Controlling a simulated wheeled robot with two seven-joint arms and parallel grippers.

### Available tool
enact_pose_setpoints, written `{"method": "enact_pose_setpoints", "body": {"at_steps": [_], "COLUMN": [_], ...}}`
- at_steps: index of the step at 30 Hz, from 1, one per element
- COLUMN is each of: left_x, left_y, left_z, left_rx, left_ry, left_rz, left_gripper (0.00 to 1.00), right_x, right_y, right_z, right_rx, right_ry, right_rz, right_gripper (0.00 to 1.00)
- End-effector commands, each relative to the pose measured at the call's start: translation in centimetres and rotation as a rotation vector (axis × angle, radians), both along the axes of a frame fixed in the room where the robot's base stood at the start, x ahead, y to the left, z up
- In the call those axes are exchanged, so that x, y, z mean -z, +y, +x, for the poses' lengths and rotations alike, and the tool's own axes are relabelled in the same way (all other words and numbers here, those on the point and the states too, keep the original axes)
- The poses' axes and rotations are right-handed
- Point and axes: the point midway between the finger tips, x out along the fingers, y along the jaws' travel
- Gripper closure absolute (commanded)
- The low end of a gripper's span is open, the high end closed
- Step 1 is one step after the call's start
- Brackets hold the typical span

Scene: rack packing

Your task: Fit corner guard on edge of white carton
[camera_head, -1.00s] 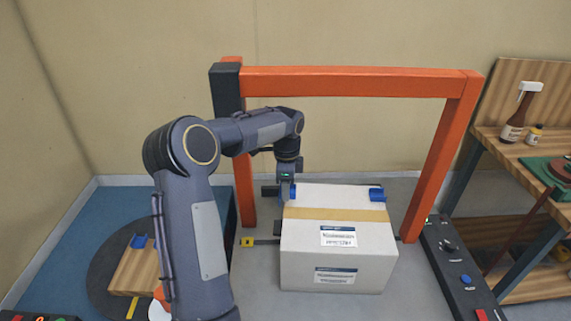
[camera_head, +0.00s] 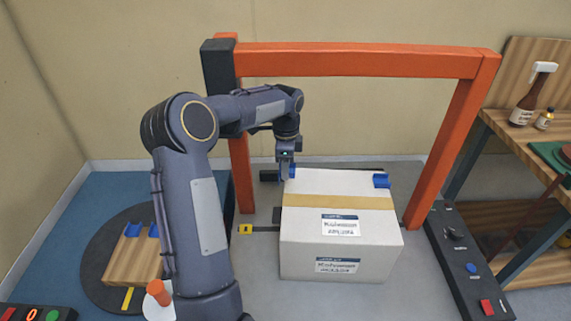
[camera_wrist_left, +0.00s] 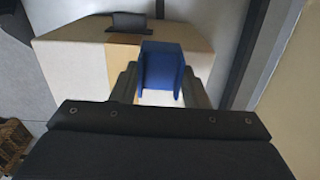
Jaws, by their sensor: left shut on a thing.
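The white carton (camera_head: 338,262) stands under an orange frame, with a tan tape band across its top and labels on its top and front. My left gripper (camera_head: 286,168) is at the carton's far left corner. It is shut on a blue corner guard (camera_head: 292,173), which also shows between the fingers in the left wrist view (camera_wrist_left: 161,72). There the guard is against the carton's edge; full seating is hard to tell. Another blue guard (camera_head: 381,181) sits on the far right top edge. My right gripper is not in view.
The orange frame (camera_head: 360,60) arches over the carton. Two blue guards (camera_head: 133,230) lie on a wooden board (camera_head: 130,262) on a dark round plate at left. A button panel (camera_head: 470,262) is at right, beside a wooden shelf bench with bottles (camera_head: 523,112).

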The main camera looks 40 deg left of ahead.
Motion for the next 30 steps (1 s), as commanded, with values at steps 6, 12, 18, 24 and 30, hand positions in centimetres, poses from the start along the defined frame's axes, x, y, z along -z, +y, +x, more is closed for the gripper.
{"method": "enact_pose_setpoints", "body": {"at_steps": [6, 12, 18, 24, 30], "left_x": [2.2, 3.8, 4.7, 5.0, 5.0], "left_y": [-0.1, -0.2, -0.4, -0.4, -0.4], "left_z": [0.0, 0.1, 0.2, 0.3, 0.3], "left_rx": [-0.001, -0.001, 0.000, 0.000, 0.000], "left_ry": [0.001, 0.000, 0.000, -0.001, -0.001], "left_rz": [-0.001, -0.001, -0.001, -0.001, -0.001], "left_gripper": [0.80, 0.80, 0.80, 0.80, 0.80], "right_x": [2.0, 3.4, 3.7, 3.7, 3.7], "right_y": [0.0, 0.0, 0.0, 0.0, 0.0], "right_z": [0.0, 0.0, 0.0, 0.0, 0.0], "right_rx": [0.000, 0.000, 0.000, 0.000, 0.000], "right_ry": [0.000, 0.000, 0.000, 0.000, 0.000], "right_rz": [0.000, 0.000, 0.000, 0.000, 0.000], "right_gripper": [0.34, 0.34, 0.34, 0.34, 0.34]}}
